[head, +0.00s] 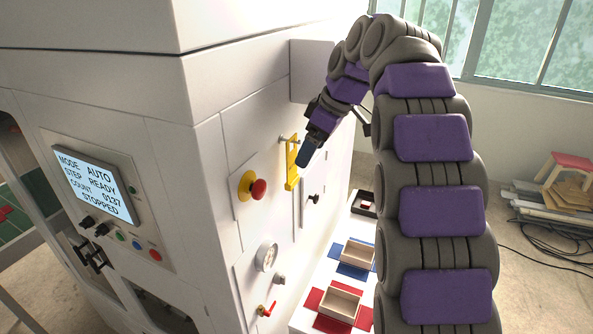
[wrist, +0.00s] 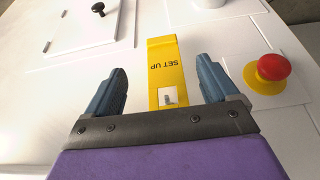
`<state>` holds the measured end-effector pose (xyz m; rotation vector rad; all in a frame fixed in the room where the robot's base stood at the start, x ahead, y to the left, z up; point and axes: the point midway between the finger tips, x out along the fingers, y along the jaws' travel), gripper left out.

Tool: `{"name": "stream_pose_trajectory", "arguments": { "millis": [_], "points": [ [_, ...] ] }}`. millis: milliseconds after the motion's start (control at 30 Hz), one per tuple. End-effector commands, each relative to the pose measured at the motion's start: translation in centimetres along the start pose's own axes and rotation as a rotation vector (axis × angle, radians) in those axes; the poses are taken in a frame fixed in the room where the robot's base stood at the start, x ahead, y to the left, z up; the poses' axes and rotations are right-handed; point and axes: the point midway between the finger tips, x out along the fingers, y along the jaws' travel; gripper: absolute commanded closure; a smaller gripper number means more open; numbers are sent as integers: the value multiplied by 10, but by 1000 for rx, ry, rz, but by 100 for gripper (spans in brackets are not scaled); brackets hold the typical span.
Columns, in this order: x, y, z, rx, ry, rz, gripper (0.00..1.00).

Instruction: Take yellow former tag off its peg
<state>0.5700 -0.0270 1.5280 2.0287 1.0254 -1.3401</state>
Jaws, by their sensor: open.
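The yellow former tag (head: 292,164) hangs on a peg on the white machine's side panel. In the wrist view the tag (wrist: 163,62) reads "SET UP", upside down, and the light peg (wrist: 167,99) shows through its hole. My gripper (head: 305,160) is beside the tag in the head view. In the wrist view my gripper (wrist: 161,85) is open, with one blue finger on each side of the tag and a visible gap on both sides. The tag is not held.
A red emergency button on a yellow base (head: 256,188) sits near the tag. Trays (head: 340,304) stand below on coloured mats.

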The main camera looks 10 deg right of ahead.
Motion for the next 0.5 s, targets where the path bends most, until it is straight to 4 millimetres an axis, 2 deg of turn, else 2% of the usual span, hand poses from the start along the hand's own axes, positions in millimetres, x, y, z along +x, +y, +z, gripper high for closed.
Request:
{"name": "stream_pose_trajectory", "arguments": {
  "millis": [33, 167, 500],
  "points": [
    [2, -1, -11, -4, 0, 6, 13],
    [12, -4, -28, -6, -3, 2, 13],
    [37, -5, -24, -7, -2, 2, 13]
  ]
}}
